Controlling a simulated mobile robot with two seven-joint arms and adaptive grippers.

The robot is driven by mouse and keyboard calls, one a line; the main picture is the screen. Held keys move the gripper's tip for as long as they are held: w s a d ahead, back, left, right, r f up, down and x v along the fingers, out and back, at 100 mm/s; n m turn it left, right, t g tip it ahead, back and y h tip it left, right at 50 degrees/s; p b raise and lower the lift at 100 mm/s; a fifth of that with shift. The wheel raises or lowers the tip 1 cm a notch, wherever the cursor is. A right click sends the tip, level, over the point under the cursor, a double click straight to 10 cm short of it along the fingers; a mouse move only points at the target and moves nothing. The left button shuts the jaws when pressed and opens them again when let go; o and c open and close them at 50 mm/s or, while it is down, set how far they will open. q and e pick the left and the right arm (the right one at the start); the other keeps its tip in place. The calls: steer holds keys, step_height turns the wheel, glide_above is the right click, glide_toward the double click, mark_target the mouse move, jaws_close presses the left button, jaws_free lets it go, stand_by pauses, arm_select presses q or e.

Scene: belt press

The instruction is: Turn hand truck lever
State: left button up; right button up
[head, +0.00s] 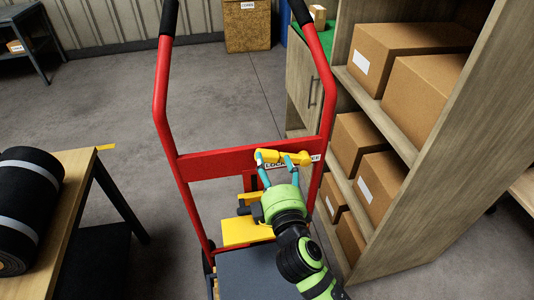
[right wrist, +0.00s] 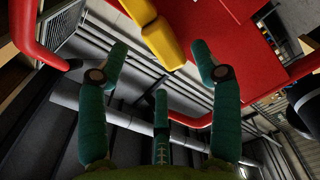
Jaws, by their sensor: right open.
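The red hand truck (head: 222,164) stands upright in the middle of the head view, its two handles rising to black grips. A yellow lever (head: 281,156) lies roughly level across the right part of its red crossbar. My right gripper (head: 275,163) is at the lever with its teal fingers apart. In the right wrist view the lever (right wrist: 164,38) hangs between and just beyond the open fingertips (right wrist: 160,50). I cannot tell whether a finger touches it. The fingers partly cover the label on the crossbar. My left gripper is not in view.
A wooden shelf (head: 438,180) with several cardboard boxes (head: 408,50) stands close on the right. A table (head: 75,185) with a black roll (head: 28,205) is at the left. Yellow parts (head: 240,231) sit low on the truck.

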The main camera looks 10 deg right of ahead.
mark_target(268, 158)
steer(key=w, duration=0.2)
steer(key=shift+w, duration=0.35)
steer(key=shift+w+a+p, duration=0.1)
steer(key=shift+w+p, duration=0.2)
steer(key=shift+w, duration=0.25)
jaws_close()
